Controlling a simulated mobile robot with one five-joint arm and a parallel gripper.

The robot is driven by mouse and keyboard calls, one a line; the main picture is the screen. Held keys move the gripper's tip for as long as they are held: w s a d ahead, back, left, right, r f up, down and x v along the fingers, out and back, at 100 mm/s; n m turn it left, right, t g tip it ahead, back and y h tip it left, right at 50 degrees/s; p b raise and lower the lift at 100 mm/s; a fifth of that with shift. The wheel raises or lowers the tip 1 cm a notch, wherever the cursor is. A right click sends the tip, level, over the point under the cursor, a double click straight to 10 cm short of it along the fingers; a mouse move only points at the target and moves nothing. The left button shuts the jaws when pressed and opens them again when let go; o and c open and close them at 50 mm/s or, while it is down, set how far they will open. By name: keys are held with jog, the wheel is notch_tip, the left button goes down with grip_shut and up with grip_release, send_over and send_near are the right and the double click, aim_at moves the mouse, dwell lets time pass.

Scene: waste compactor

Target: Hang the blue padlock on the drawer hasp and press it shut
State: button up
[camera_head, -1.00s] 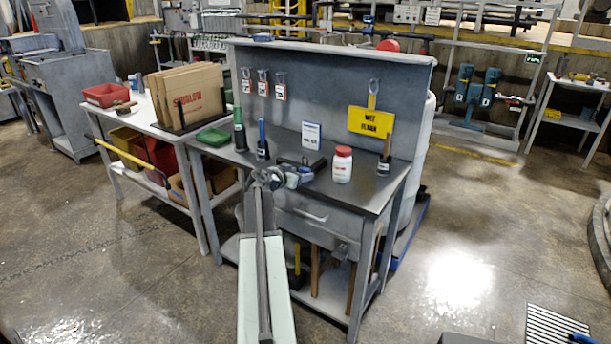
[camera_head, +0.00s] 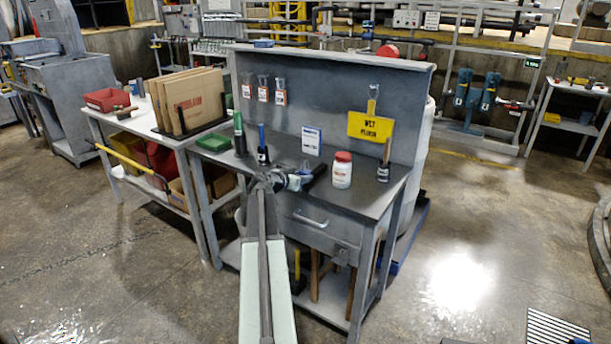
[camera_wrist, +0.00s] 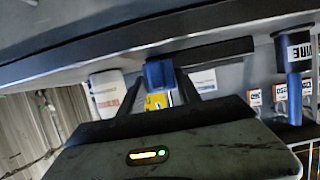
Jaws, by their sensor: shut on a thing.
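My gripper (camera_head: 316,176) is a dark shape just above the front of the grey bench, over the drawer (camera_head: 308,228). In the wrist view, its two dark fingers (camera_wrist: 158,88) close on the blue padlock (camera_wrist: 158,72). The padlock's shackle cannot be made out. In the head view the padlock cannot be told apart from the wrist and gripper. The drawer is shut and has a pale bar handle (camera_head: 311,221). A small grey plate, which looks like the hasp (camera_head: 342,252), sits low at the drawer's right; its detail is too small to tell.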

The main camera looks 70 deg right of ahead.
jog(key=shift+r+p, duration=1.75)
jog(key=shift+r, duration=0.2)
jog(key=shift+s+f, duration=0.1)
